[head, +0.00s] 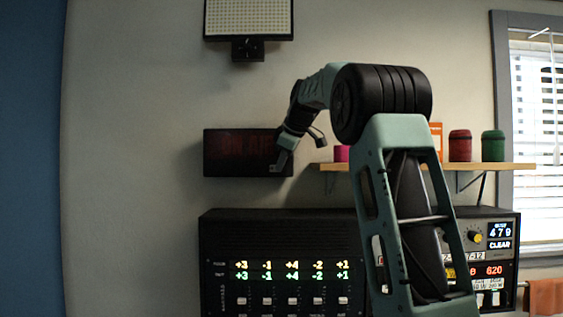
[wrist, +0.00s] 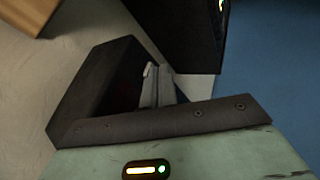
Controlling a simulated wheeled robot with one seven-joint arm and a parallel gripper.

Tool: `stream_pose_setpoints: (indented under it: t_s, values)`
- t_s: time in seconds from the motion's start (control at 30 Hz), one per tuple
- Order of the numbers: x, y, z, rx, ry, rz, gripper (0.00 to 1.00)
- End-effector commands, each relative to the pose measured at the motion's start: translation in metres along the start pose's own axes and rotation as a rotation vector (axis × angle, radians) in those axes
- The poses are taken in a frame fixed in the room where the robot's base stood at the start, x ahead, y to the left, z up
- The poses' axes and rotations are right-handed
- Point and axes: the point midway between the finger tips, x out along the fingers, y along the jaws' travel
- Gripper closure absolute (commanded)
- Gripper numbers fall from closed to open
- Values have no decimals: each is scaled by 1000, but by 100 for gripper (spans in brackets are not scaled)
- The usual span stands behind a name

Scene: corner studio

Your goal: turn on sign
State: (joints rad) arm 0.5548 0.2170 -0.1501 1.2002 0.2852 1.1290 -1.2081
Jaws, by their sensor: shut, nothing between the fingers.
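The sign (head: 230,155) is a dark box on the wall with dim red "ON AIR" lettering, and its face looks unlit. My gripper (head: 275,168) is at the sign's lower right, in front of its face; I cannot tell from the head view whether it touches. In the wrist view the sign (wrist: 95,85) is a dark box, and my gripper's fingertips (wrist: 158,70) overlap it, close together with nothing between them. Part of the sign's right side is hidden by my gripper. No switch on the sign can be made out.
A wooden shelf (head: 470,167) with a red jar (head: 460,146) and a green jar (head: 493,146) is right of the sign. A black console (head: 280,225) with lit numbers and sliders stands below. A light panel (head: 248,18) hangs above. The wall on the left is clear.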

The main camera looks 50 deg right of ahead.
Motion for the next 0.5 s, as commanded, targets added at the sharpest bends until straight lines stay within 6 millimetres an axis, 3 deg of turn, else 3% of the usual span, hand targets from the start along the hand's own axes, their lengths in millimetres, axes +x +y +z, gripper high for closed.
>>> stream_pose_setpoints:
  t_s: [0.1, 0.5]
  values:
    - [1, 8, 1, 3, -2, -1, 100]
    - [3, 4, -1, 0, 0, 2, 100]
